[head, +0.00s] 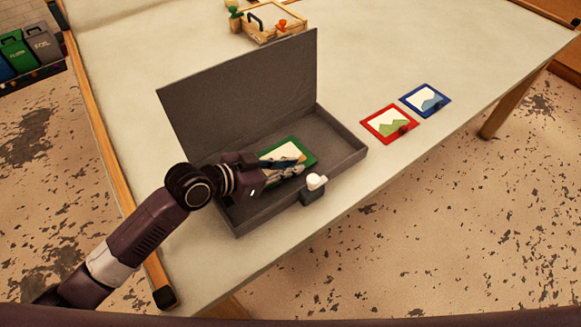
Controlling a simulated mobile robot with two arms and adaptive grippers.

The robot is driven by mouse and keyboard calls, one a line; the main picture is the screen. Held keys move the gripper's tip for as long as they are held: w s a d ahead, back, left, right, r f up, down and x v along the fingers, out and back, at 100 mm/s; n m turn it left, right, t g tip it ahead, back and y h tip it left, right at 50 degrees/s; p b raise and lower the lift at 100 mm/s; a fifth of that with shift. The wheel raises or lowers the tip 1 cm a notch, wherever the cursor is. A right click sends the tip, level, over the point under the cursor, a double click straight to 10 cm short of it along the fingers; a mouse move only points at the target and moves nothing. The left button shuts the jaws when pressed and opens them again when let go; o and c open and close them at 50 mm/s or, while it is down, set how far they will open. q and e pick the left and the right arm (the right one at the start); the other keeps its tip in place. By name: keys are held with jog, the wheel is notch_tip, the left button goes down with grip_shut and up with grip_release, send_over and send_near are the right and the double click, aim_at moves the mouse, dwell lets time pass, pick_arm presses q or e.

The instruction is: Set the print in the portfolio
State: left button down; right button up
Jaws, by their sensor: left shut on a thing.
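The portfolio is an open dark grey case (340,150) on the table, its lid (245,85) standing up at the back. A green-framed print (291,149) with a pale picture is within the outline of the case's tray. My left gripper (298,171) reaches in from the left over the tray and is shut on the green print at its near side. The fingers hide part of the print, and I cannot tell whether it touches the tray floor. A red-framed print (385,122) and a blue-framed print (424,98) lie flat on the table, right of the case.
A white-topped grey piece (316,183) sticks up at the case's front edge, close to my gripper. A wooden tray (270,30) with small items stands at the back. The pale table (440,45) is clear at the back right. Several bins (42,43) stand on the floor at left.

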pick_arm(q)
jog(key=shift+f, duration=0.3)
jog(key=shift+f, duration=0.1)
jog(key=shift+f, duration=0.15)
jog(key=c, duration=2)
grip_release()
jog(key=shift+r, duration=0.2)
